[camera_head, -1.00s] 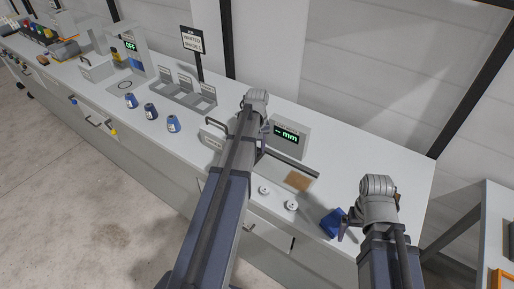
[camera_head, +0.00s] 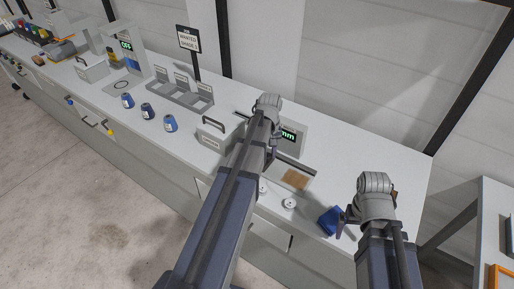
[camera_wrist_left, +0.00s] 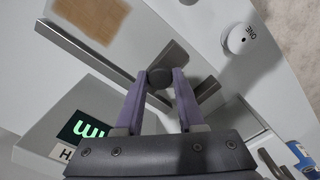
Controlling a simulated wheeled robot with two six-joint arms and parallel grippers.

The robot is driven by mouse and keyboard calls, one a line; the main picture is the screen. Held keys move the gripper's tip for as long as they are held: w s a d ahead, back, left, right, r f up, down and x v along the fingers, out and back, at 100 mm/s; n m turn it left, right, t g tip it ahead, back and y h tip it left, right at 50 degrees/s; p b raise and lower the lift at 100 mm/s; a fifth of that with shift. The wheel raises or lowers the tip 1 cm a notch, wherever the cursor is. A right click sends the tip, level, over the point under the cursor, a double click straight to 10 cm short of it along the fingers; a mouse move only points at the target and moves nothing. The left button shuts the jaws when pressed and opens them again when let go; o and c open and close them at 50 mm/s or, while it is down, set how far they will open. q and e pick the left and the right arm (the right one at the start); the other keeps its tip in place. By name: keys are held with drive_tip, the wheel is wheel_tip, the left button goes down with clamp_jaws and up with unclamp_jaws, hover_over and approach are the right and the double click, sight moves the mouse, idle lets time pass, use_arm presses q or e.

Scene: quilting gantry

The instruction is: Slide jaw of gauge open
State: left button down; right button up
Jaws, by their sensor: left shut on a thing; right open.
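The gauge is a light grey unit whose display (camera_head: 289,135) shows green "mm"; my left arm partly covers it. A dark rail (camera_head: 295,164) runs in front of the display, and also crosses the left wrist view (camera_wrist_left: 85,55). In that wrist view my left gripper (camera_wrist_left: 159,85) is shut on a dark round knob (camera_wrist_left: 159,76) beside a dark grey bar-like piece. In the head view my left gripper (camera_head: 270,158) is low at the rail, mostly hidden by its own arm. My right gripper (camera_head: 346,216) is open at the bench's right, close by a blue block (camera_head: 329,221).
A brown patch (camera_head: 295,179) lies just in front of the rail. White round pieces (camera_head: 289,202) sit at the front edge, one marked ONE in the wrist view (camera_wrist_left: 238,38). A handled grey box (camera_head: 213,134), blue spools (camera_head: 147,111) and a divided tray (camera_head: 180,88) stand to the left.

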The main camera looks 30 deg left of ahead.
use_arm(q)
drive_tip(key=shift+s+d, duration=0.1)
drive_tip(key=shift+d, duration=0.85)
use_arm(e)
drive_tip(key=shift+a, duration=0.1)
use_arm(q)
drive_tip(key=c, duration=0.5)
unclamp_jaws()
drive_tip(key=shift+d, duration=0.1)
drive_tip(key=shift+c, duration=0.2)
use_arm(e)
drive_tip(key=shift+r, duration=0.1)
use_arm(q)
wheel_tip(320, 180, up, 8)
drive_tip(key=p, duration=0.7)
drive_tip(key=shift+p, duration=0.4)
use_arm(e)
wheel_tip(320, 180, up, 8)
drive_tip(key=shift+f, duration=0.2)
use_arm(q)
drive_tip(key=shift+f, duration=0.15)
